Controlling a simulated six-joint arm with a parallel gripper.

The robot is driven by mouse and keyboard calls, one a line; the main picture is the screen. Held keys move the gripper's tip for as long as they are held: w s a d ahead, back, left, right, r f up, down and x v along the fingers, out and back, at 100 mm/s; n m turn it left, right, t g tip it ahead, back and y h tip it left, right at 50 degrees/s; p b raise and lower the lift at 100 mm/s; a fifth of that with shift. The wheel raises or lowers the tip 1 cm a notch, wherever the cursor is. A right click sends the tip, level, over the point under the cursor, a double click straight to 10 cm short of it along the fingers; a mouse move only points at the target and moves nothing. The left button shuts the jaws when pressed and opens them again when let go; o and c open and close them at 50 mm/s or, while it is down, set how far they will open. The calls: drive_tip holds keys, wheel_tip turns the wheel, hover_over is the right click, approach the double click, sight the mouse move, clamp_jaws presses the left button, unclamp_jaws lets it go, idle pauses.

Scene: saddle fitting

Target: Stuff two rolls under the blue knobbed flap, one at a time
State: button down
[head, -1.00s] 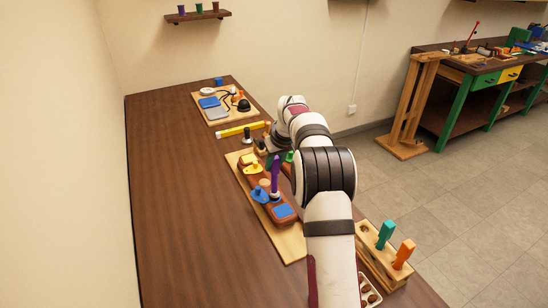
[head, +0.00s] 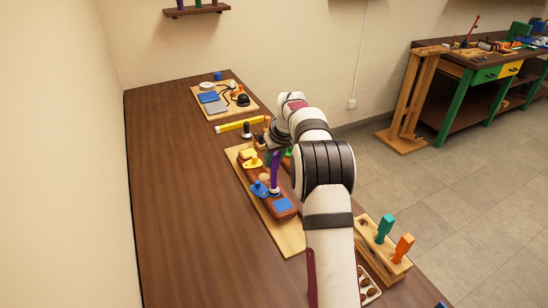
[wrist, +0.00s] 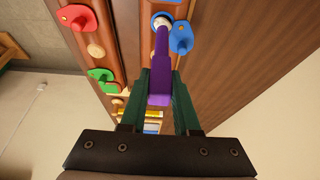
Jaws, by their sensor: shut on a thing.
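The blue knobbed flap (head: 259,188) is on the brown saddle piece, and it also shows in the wrist view (wrist: 181,38). My gripper (wrist: 160,85) has dark green fingers shut on the purple tool (wrist: 162,50). In the head view the purple tool (head: 274,172) stands nearly upright. Its lower end is close beside the blue flap; I cannot tell whether it touches. A pale round end (wrist: 160,19) shows at the tool's far tip in the wrist view. A tan roll-like piece (head: 264,177) lies near the flap. My fingers are mostly hidden in the head view.
A wooden holder (head: 385,250) with teal and orange handles stands right. The table's left side is clear.

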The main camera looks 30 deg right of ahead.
drive_tip(key=shift+f, duration=1.55)
idle(0.5)
drive_tip(key=shift+r, duration=4)
drive_tip(key=shift+a+r, duration=0.2)
drive_tip(key=s+a+r, duration=0.5)
drive_tip(key=s+a, duration=0.4)
drive_tip(key=s+a+r, duration=0.6)
drive_tip(key=s+a, duration=0.3)
drive_tip(key=a, duration=0.1)
drive_tip(key=shift+s, duration=0.2)
drive_tip(key=shift+r, duration=0.1)
